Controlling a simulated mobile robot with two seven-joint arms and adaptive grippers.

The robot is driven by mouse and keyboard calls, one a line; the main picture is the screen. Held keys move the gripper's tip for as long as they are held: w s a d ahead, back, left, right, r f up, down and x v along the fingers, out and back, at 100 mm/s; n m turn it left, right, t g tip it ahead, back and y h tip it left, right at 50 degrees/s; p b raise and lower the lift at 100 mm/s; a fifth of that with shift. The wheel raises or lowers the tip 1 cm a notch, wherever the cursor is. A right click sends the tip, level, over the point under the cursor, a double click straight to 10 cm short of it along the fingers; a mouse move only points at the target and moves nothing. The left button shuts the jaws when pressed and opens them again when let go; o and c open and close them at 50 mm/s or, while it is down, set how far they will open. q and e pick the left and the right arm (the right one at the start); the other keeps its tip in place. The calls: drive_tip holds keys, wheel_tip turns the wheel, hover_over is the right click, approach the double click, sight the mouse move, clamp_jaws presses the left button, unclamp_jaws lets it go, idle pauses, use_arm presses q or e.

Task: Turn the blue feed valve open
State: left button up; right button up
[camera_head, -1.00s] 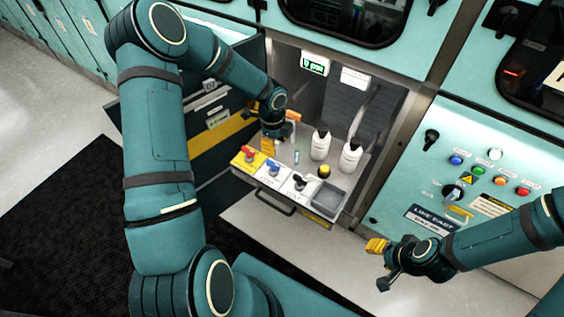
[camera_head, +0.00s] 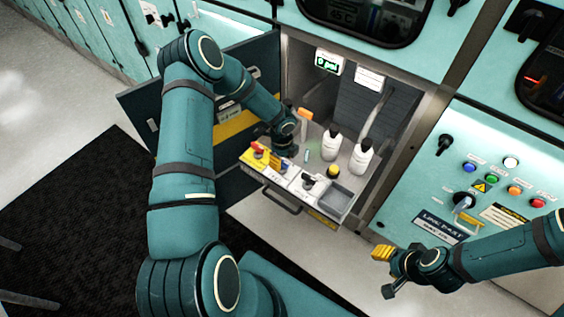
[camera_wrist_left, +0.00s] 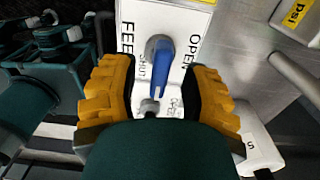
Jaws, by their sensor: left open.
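The blue feed valve handle (camera_wrist_left: 160,68) sits on a white plate (camera_wrist_left: 128,12) marked FEED, SHUT and OPEN. In the left wrist view the handle points down the picture, beside the word SHUT, with OPEN to its right. My left gripper (camera_wrist_left: 162,80) is open, with one yellow finger on each side of the handle and gaps between. In the head view the left gripper (camera_head: 279,163) is low over the valve tray and mostly hides the blue valve. My right gripper (camera_head: 383,253) hangs before the right-hand panel; its finger opening is not clear.
A red valve (camera_head: 257,151) on a yellow plate is left of the left gripper, and a black-handled valve (camera_head: 309,181) is to its right. White bottles (camera_head: 332,144) stand behind on the tray. A green display (camera_head: 327,64) appears to read 0 psi.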

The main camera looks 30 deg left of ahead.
use_arm(q)
drive_tip(key=shift+f, duration=0.55)
use_arm(e)
drive_tip(key=shift+f, duration=0.1)
use_arm(q)
clamp_jaws()
